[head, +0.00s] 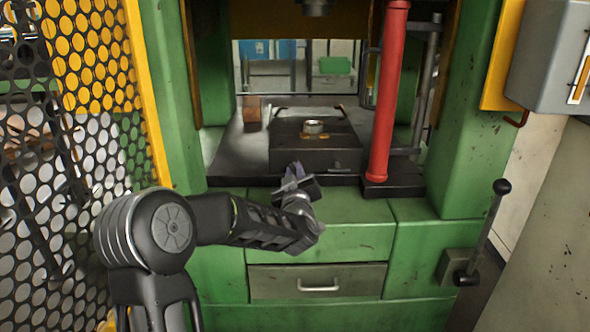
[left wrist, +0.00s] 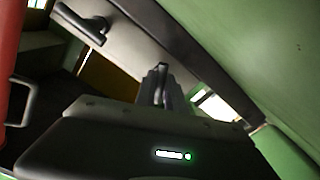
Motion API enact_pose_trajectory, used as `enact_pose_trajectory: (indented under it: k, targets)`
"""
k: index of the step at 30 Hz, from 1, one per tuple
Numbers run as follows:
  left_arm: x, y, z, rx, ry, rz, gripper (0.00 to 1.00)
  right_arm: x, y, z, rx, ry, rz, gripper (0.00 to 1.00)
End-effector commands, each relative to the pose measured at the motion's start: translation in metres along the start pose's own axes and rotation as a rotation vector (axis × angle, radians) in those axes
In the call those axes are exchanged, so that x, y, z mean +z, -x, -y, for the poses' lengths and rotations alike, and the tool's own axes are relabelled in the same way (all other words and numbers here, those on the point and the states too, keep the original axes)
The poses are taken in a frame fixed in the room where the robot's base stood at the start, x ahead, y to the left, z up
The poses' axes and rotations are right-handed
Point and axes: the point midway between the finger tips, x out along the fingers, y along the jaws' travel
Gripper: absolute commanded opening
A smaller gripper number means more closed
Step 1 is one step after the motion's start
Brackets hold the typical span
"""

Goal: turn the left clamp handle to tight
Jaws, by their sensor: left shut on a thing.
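A dark block (head: 312,153) stands on the press bed, with a small metal ring on its top. The right clamp handle (head: 336,167) is a short dark bar low on its front; a dark bar handle in the left wrist view (left wrist: 82,22) looks like the same one. My left gripper (head: 294,172) is at the block's front, left of that handle. Its fingers (left wrist: 157,84) are shut on a narrow dark piece, seemingly the left clamp handle. The fingers and wrist mostly hide this handle, so its angle cannot be told. My right gripper is not in view.
A red post (head: 388,95) stands on the bed to the right of the block. A yellow-framed mesh guard (head: 85,120) is at left. A drawer (head: 317,281) and a black-knobbed lever (head: 486,230) are below and right.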

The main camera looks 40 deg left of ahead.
Motion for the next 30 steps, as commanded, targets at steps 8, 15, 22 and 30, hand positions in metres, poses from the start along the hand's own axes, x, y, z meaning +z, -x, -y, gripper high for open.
enact_pose_trajectory:
  k: [8,15,22,30]
  targets:
    - [0.000,0.001,-0.004,0.005,-0.265,0.004,0.00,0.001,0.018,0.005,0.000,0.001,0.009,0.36]
    - [0.000,0.001,-0.003,0.004,-0.493,0.006,0.00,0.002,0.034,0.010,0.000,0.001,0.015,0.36]
    - [0.000,0.001,-0.003,0.005,-0.712,0.005,0.00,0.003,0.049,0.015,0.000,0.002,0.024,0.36]
    - [0.000,0.001,-0.002,0.005,-0.929,0.004,0.00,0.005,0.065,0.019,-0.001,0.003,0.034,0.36]
